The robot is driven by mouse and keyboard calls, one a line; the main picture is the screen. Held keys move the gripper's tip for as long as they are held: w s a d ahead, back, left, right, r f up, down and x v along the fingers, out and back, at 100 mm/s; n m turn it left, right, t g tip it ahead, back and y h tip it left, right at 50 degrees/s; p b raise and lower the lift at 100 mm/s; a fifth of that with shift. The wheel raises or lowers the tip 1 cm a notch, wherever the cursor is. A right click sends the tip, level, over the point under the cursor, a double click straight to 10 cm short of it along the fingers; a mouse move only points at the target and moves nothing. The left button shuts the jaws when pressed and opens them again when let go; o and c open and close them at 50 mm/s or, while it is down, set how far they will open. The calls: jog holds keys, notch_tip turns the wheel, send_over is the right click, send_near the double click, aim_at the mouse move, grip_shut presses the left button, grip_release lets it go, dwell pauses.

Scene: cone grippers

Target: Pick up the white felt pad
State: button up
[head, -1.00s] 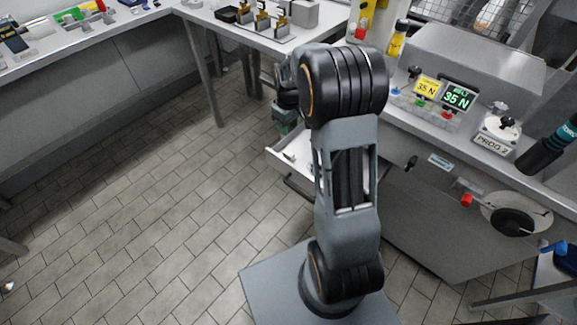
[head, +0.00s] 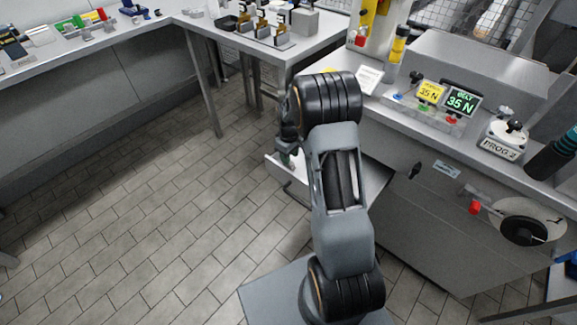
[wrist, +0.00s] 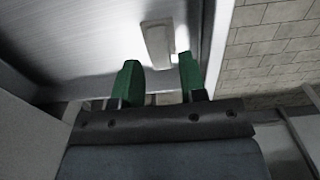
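In the wrist view a pale rectangular block (wrist: 157,45), which looks like the white felt pad, lies on the floor of an open drawer (wrist: 70,30), near the drawer's side wall. My gripper (wrist: 160,72) has two green fingers spread apart with a gap between them. The block is just beyond the fingertips, roughly in line with the gap. I see no contact between fingers and block. In the head view the arm hides most of the drawer (head: 275,170); the pad cannot be made out there, and only a bit of my gripper (head: 287,160) shows.
The drawer juts from a grey machine cabinet (head: 430,210) on the right. Its wall (wrist: 213,45) stands close to the right finger. A table with small fixtures (head: 265,35) is behind, a long bench (head: 95,45) is at left. The tiled floor (head: 140,220) is clear.

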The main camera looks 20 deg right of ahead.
notch_tip(320, 180, down, 4)
jog(key=shift+w+f+b, duration=0.1)
jog(key=shift+f+b, duration=0.05)
jog(key=shift+b, duration=0.45)
jog(key=shift+c, duration=0.4)
jog(key=c, duration=0.6)
